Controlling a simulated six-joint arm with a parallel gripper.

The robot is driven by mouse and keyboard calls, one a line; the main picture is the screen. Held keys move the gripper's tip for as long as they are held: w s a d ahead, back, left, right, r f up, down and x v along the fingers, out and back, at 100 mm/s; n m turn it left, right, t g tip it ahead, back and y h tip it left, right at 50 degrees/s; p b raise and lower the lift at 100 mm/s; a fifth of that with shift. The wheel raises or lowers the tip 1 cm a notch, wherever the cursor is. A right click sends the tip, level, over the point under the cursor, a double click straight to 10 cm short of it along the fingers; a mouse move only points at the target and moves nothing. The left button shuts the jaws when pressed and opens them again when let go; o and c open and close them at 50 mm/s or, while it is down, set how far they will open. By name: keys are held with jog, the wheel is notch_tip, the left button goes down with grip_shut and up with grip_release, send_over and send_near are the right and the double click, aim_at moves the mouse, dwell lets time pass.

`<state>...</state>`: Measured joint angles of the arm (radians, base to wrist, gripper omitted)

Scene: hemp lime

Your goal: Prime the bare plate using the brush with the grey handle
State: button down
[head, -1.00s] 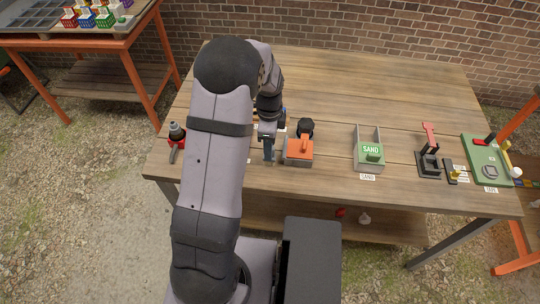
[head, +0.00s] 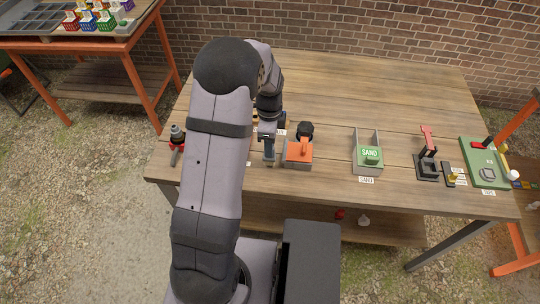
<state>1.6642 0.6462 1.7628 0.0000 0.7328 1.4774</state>
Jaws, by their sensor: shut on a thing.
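My gripper (head: 268,131) points down over the front left part of the wooden table (head: 330,105), just left of an orange-topped block. It is shut on a slim grey thing (head: 269,153), which reaches down close to the tabletop. It is too small and too hidden to tell for sure that this is the brush with the grey handle. I cannot make out its bristles or whether its lower end touches anything. I cannot pick out the bare plate; my arm covers part of the table's left front.
An orange-topped block with a black knob (head: 299,152) stands close right of my gripper. Further right are a SAND box (head: 367,153), a black stand with a red lever (head: 428,155) and a green board (head: 484,160). A red and black tool (head: 177,142) stands left. The table's back is clear.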

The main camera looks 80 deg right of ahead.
jog(key=shift+r+p, duration=1.6)
jog(key=shift+r, duration=0.55)
